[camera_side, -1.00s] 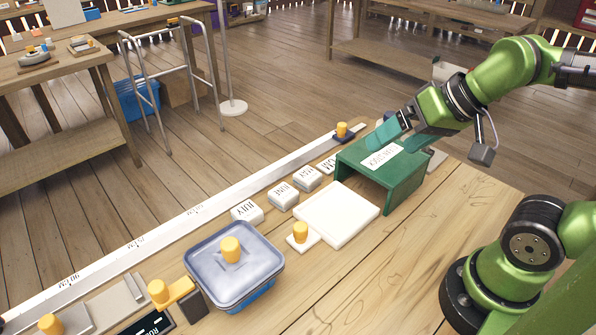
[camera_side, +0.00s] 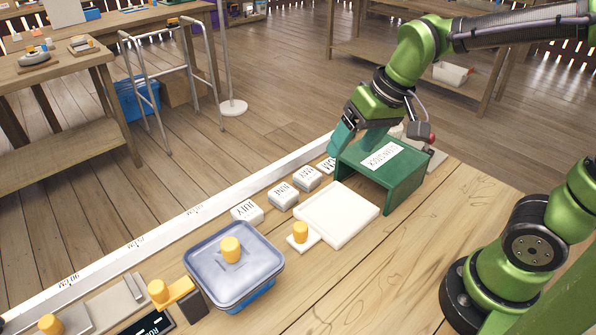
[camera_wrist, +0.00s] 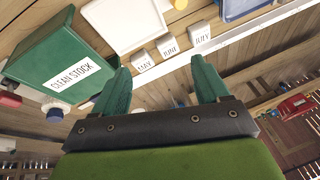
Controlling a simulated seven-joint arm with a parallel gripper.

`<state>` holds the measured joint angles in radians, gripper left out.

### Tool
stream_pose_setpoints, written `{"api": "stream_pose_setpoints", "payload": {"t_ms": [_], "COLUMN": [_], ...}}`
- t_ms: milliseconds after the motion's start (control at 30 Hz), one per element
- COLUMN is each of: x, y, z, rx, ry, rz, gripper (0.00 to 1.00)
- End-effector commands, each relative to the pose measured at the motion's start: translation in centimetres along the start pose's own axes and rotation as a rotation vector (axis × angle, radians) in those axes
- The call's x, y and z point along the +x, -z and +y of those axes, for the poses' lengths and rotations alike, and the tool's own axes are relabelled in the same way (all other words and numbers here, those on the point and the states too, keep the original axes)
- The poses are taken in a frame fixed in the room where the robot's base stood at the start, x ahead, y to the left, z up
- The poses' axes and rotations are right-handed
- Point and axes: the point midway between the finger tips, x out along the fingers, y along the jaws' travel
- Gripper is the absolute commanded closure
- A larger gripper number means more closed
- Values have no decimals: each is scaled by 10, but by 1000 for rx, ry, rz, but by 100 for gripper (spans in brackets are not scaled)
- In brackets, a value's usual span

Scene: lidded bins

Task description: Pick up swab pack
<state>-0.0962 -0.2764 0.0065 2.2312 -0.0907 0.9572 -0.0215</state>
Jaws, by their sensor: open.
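Nothing I can identify surely as the swab pack shows in either view. A green box marked CLEAN STOCK (camera_side: 405,190) stands on the bench with an open front; its inside is mostly hidden. It also shows at the left of the wrist view (camera_wrist: 45,55). A blue bin (camera_side: 262,300) has a closed translucent lid (camera_side: 215,262) with a yellow knob; its contents are hidden. My gripper (camera_wrist: 157,72) is open with nothing between its fingers. In the side view it (camera_side: 340,150) is at the far left edge of the green box; I cannot tell whether they touch.
White blocks marked JULY (camera_side: 247,211), JUNE (camera_side: 283,196) and MAY (camera_side: 307,178) line the long ruler (camera_side: 205,210). An empty-looking white tray (camera_side: 337,215) lies before the green box, beside a small yellow-knobbed white lid (camera_side: 301,236). The right front bench is clear.

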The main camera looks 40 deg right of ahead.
Motion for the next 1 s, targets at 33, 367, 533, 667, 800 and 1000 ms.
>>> {"api": "stream_pose_setpoints", "payload": {"t_ms": [33,367,533,667,800,1000], "x": [14,93,101,105,131,174], "y": [12,79,103,104,99,91], "z": [-7,-40,-48,-46,-40,-31], "rx": [-31,-214,-265,-278,-278,-277], "ry": [-20,-133,-162,-169,-169,-168], "rz": [-41,-199,-197,-198,-201,-201], "gripper": [26,26,26,26,26,26]}}
